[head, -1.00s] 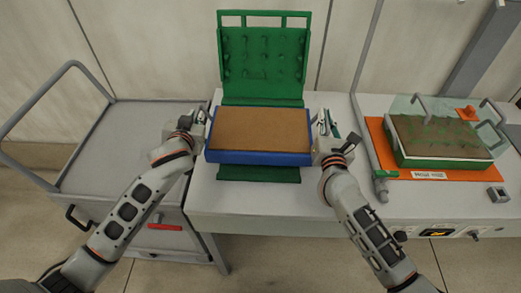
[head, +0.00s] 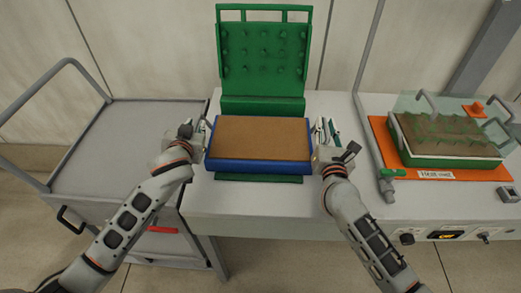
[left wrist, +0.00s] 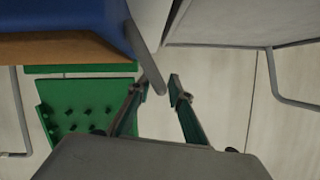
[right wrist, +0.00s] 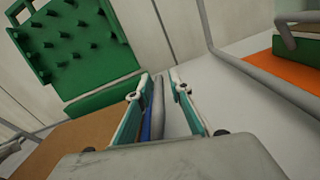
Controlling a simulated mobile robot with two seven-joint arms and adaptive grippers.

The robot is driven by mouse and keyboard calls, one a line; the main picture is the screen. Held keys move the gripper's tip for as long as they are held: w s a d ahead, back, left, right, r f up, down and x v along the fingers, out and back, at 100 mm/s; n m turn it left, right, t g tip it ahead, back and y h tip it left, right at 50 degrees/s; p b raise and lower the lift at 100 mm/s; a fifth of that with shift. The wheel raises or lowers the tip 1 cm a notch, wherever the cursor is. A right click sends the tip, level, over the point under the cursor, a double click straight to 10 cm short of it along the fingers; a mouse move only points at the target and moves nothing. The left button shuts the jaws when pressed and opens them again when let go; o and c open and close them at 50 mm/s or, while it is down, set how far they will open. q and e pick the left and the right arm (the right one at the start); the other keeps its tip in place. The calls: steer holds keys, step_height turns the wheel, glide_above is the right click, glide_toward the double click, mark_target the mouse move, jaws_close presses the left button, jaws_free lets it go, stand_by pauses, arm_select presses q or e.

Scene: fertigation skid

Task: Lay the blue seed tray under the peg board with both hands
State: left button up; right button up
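The blue seed tray (head: 258,166), filled with brown soil, lies level over the green base in front of the peg board. The green peg board (head: 264,55) stands tipped up behind it, with its pegs facing forward. A green base strip (head: 258,179) shows below the tray's front edge. My left gripper (head: 203,128) is at the tray's left end; in the left wrist view its fingers (left wrist: 158,88) stand apart around a grey handle. My right gripper (head: 326,132) is at the right end; its fingers (right wrist: 157,80) stand apart around the other grey handle.
A grey cart (head: 125,150) with a tube handle stands left of the white bench (head: 260,207). On the right, a green-sided tray (head: 455,161) lies on an orange heat mat (head: 394,165), beside a grey frame post (head: 387,188). The bench front is clear.

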mark_target(329, 142)
arm_select(q)
steer(key=shift+d+r, duration=0.1)
steer(key=shift+r, duration=0.05)
arm_select(e)
steer(key=shift+r, duration=0.1)
arm_select(q)
steer(key=shift+s, duration=0.2)
arm_select(e)
steer(key=shift+s+a, duration=0.1)
steer(key=shift+s, duration=0.5)
arm_select(q)
steer(key=v, duration=1.1)
steer(key=shift+s+r, duration=0.25)
arm_select(e)
steer(key=s, duration=1.1)
steer(key=shift+a, duration=0.3)
steer(key=shift+w, duration=0.1)
